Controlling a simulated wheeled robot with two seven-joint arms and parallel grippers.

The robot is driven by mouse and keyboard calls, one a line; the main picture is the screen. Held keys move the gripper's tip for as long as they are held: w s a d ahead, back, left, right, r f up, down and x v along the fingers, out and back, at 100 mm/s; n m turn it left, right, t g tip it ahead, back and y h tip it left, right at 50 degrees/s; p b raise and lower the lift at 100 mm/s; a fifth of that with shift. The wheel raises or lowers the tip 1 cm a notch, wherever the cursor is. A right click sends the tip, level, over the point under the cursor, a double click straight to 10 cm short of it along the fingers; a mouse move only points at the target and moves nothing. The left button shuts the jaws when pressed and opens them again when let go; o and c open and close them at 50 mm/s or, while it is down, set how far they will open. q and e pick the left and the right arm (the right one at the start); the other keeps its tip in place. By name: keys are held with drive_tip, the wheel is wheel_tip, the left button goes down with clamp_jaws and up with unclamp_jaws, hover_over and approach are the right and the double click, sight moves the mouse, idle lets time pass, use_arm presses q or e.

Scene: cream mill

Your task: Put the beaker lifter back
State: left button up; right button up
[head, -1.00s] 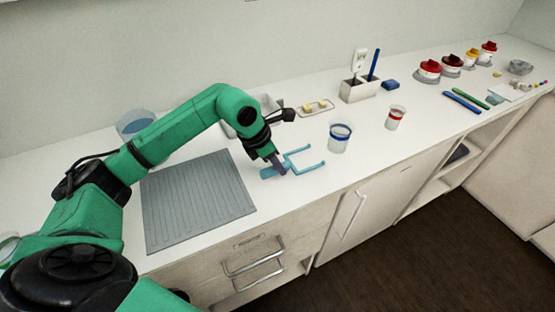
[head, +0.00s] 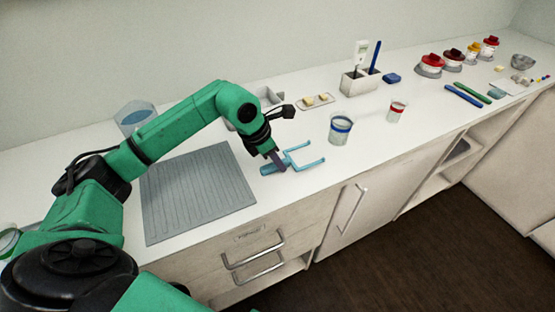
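The beaker lifter is a light blue two-pronged fork (head: 305,162) at the front middle of the counter, its prongs pointing right. My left gripper (head: 277,163) is at the lifter's handle end, with its fingers pointing down over it. The fingers overlap the handle, and I cannot tell from this view whether they are closed on it. The lifter looks to lie on or just above the counter. My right gripper is not in view.
A blue-banded beaker (head: 340,128) stands just right of the prongs, and a red-banded beaker (head: 396,110) beyond it. A grey ribbed mat (head: 197,190) lies left of the lifter. A white holder (head: 360,82) and a small tray (head: 315,102) stand behind.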

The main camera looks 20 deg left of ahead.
use_arm(q)
drive_tip(key=o, duration=0.5)
drive_tip(key=shift+r, duration=0.1)
